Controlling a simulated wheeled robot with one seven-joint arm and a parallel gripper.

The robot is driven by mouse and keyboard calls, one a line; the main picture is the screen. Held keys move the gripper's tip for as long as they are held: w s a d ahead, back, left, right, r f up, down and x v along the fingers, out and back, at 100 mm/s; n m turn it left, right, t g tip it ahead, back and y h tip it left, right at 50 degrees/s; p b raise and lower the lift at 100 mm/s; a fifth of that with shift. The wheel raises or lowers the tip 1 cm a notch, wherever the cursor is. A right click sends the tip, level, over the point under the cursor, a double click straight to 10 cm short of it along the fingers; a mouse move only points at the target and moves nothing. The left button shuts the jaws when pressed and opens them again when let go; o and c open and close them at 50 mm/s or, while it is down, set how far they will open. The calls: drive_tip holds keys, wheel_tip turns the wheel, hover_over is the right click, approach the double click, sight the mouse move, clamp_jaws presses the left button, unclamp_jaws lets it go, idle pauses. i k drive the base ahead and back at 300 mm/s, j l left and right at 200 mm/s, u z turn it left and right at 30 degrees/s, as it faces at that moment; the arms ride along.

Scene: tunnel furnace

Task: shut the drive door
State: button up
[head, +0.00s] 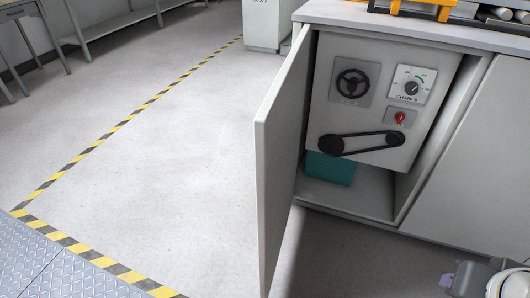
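The drive door (278,165) is a pale grey panel hinged at the left side of the cabinet opening. It stands wide open, swung out toward me, and I see it nearly edge-on. The open bay shows a grey drive panel (375,65) with a black handwheel (352,83), a dial marked CHAIN, a red knob (400,117) and a black belt cover (360,142). At the lower right edge a dark end piece, seemingly my gripper (462,279), shows beside my pale arm. It is well right of the door and apart from it. Its fingers cannot be made out.
A teal box (330,168) sits on the bay floor under the drive panel, inside the opening. A closed panel (478,150) lies to the right. The worktop (420,26) above holds orange and black items. Open floor (170,150) with yellow-black tape spreads left.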

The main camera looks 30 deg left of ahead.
sight(277, 123)
drive_tip(key=k+j+u, duration=0.1)
drive_tip(key=j, duration=0.45)
drive_tip(key=k+j+u, duration=0.15)
drive_tip(key=j, duration=0.4)
drive_tip(key=j+u, duration=0.1)
drive_tip(key=j, duration=0.45)
